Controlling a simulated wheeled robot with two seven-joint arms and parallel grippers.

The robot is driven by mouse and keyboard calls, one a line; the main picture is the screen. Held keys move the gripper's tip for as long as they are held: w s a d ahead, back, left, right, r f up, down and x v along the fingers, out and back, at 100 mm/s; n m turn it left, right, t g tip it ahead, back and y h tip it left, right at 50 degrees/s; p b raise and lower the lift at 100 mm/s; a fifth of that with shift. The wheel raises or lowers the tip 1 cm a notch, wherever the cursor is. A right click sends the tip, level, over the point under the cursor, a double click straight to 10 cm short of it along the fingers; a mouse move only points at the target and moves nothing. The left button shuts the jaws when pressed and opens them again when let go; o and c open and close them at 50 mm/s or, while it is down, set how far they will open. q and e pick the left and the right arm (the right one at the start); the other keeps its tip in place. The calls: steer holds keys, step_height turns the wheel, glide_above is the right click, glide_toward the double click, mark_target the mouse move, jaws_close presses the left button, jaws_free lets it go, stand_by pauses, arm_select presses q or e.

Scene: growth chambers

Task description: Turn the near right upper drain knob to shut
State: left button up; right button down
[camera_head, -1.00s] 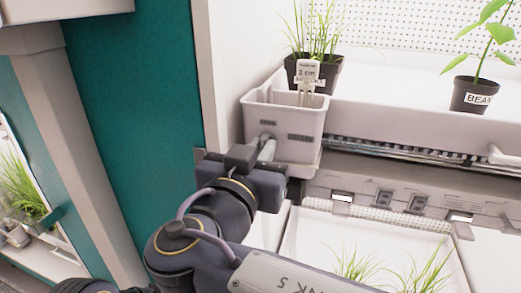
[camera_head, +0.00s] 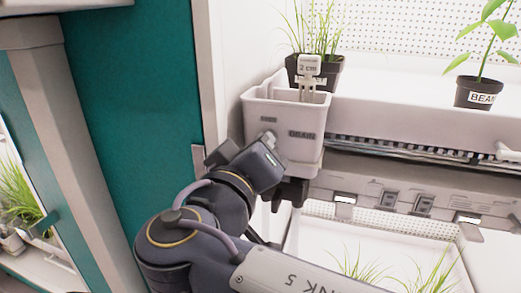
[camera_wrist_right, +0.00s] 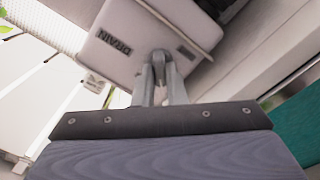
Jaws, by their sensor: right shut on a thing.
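The pale drain box (camera_head: 285,110) hangs at the left end of the upper shelf, with a DRAIN label on its front. Its label also shows in the right wrist view, on the box face (camera_wrist_right: 125,30). My right gripper (camera_wrist_right: 158,72) is shut on the small grey drain knob (camera_wrist_right: 158,56) below that label. The fingers hide much of the knob, so its exact angle is hard to tell. In the head view my right gripper (camera_head: 268,139) is tilted against the box front, left of the label. My left gripper is not in view.
A grass pot (camera_head: 302,72) and a bean pot (camera_head: 479,93) stand on the upper shelf. A lower tray (camera_head: 300,235) with grass lies below. A teal panel (camera_head: 130,120) is at left.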

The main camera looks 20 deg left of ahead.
steer(key=shift+f+n+p, duration=0.2)
steer(key=shift+n+p, duration=1.15)
steer(key=shift+n, duration=3.45)
steer(key=shift+f, duration=0.1)
steer(key=c, duration=1.5)
jaws_free()
steer(key=s, duration=0.7)
steer(key=shift+s+a, duration=0.15)
steer(key=shift+s, duration=0.25)
